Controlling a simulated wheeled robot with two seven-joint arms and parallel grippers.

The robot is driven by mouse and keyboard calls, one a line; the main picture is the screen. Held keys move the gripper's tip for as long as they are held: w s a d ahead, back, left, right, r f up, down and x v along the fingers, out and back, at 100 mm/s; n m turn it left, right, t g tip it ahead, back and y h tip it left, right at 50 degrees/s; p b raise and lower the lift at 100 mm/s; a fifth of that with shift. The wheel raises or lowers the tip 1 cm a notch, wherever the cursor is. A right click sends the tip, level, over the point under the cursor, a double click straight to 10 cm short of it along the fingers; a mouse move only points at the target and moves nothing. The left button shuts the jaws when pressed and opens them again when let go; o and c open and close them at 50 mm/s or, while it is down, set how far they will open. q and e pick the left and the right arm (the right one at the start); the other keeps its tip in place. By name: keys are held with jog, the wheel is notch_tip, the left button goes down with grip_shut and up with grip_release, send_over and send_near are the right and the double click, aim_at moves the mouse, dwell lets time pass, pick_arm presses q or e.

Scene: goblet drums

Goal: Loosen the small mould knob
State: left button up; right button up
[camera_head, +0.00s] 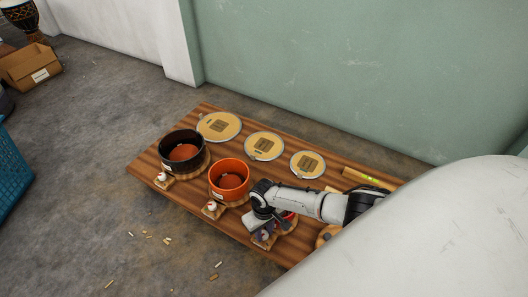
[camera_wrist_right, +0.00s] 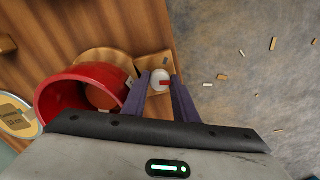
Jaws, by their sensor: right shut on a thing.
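The small red mould (camera_wrist_right: 80,102) stands on a wooden base on the bench, at the left in the right wrist view. Its small knob (camera_wrist_right: 159,76), white with a red mark, sits on a wooden block beside it. My right gripper (camera_wrist_right: 166,86) is shut on this knob, one finger on each side. In the head view my right gripper (camera_head: 262,235) and arm hide the knob and most of the small mould. The orange mould (camera_head: 230,178) with its knob (camera_head: 211,207) and the black mould (camera_head: 182,150) with its knob (camera_head: 162,177) stand to the left. My left gripper is not in view.
Three labelled round discs (camera_head: 264,146) lie along the back of the wooden bench (camera_head: 215,237). A bar with a green spot (camera_head: 367,178) lies right of them. A blue crate (camera_head: 12,168) and a cardboard box (camera_head: 30,68) are on the floor at left. Wood chips litter the floor.

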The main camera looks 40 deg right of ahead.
aim_at(264, 234)
jog(key=n, duration=0.3)
jog(key=shift+n, duration=0.3)
jog(key=n, duration=0.3)
jog(key=shift+n, duration=1.5)
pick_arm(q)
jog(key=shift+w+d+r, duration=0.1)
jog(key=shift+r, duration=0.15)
pick_arm(e)
jog(key=shift+n, duration=1.1)
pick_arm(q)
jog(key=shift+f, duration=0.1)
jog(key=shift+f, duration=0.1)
pick_arm(e)
jog(key=o, duration=1.1)
jog(key=shift+c, duration=0.2)
pick_arm(q)
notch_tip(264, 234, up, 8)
jog(key=p, duration=0.8)
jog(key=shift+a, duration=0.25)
pick_arm(e)
notch_tip(264, 234, up, 8)
